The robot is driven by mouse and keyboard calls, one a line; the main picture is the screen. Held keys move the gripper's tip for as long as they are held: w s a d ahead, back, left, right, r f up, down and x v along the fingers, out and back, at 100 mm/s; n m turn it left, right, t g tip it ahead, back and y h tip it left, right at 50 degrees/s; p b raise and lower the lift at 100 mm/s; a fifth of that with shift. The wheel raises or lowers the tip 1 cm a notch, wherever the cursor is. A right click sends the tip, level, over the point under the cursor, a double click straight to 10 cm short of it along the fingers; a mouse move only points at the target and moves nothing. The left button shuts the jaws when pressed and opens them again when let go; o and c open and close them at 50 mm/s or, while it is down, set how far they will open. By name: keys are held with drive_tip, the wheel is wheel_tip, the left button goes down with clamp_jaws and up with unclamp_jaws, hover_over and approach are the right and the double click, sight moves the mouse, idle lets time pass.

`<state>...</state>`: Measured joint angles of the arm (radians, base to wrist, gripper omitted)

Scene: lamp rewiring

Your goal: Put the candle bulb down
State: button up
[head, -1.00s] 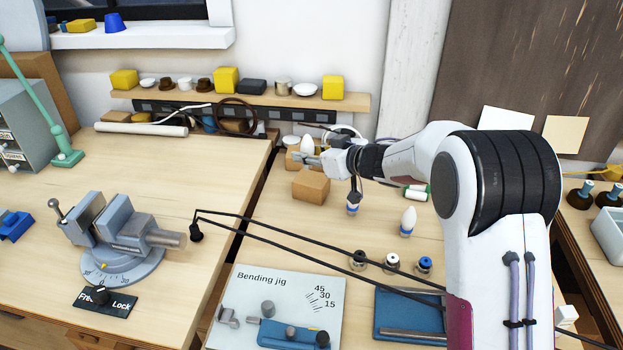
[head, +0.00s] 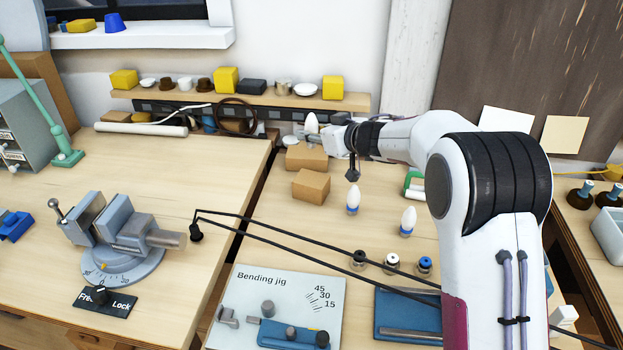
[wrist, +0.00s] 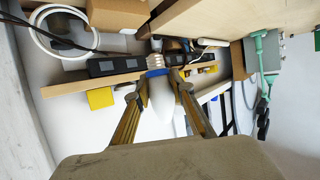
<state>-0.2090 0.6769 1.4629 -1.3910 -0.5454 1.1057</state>
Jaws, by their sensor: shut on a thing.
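A white candle bulb (head: 312,121) is held by my gripper (head: 316,132) in the head view, above the rear cardboard box and in front of the shelf. In the wrist view the bulb (wrist: 161,98) sits between the two fingers of my gripper (wrist: 158,88). Its blue collar and metal screw base point up in that picture, and its white tip points toward the camera. Two similar candle bulbs stand upright on the bench, one left (head: 353,201) and one right (head: 408,221).
Two cardboard boxes, rear (head: 306,158) and front (head: 311,186), stand under and near my gripper. A shelf (head: 360,101) with small items runs behind. Several sockets (head: 392,262) stand nearer, by black lamp arms (head: 300,232).

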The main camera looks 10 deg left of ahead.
drive_tip(key=shift+f, duration=3.15)
drive_tip(key=shift+f, duration=0.1)
drive_tip(key=shift+f, duration=1.75)
drive_tip(key=shift+f, duration=0.1)
drive_tip(key=o, duration=1)
